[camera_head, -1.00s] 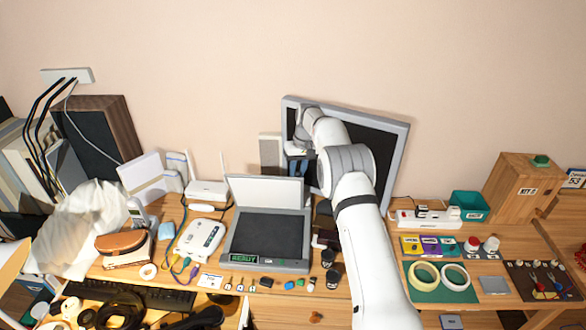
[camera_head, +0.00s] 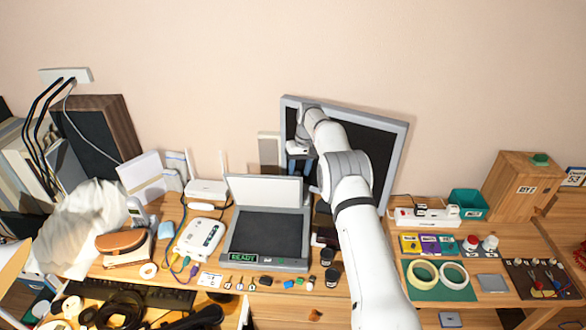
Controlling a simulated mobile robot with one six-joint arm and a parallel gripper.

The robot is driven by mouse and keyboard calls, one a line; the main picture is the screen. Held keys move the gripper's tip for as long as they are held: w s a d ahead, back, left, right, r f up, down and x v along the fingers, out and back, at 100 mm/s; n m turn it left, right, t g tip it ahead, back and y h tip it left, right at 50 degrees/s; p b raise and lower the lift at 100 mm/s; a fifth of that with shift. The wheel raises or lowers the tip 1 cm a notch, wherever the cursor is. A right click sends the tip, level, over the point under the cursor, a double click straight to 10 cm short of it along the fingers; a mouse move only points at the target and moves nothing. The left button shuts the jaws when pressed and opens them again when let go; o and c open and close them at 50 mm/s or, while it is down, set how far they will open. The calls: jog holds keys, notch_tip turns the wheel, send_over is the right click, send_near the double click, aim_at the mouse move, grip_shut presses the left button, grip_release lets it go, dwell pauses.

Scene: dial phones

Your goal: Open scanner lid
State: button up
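The scanner (camera_head: 265,264) stands in the middle of the desk, with a dark glass bed and a green display that reads "READY". Its lid (camera_head: 265,190) stands raised at the back, showing its white inner face. My gripper (camera_head: 297,160) is up behind and to the right of the lid, in front of the monitor, apart from the lid. Its fingers are too small and partly hidden, so I cannot tell whether they are open.
A monitor (camera_head: 392,160) stands behind my arm. A white router (camera_head: 199,238) and cables lie left of the scanner. Small keys and blocks lie along the front. Dark jars (camera_head: 327,256) stand to the right. A green mat (camera_head: 421,290) holds tape rolls. The air above the scanner bed is clear.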

jog(key=shift+o, duration=0.2)
jog(key=shift+a+r, duration=0.1)
notch_tip(320, 180, up, 8)
jog(key=d+b, duration=0.1)
jog(key=shift+w, duration=0.2)
jog(key=shift+d, duration=0.1)
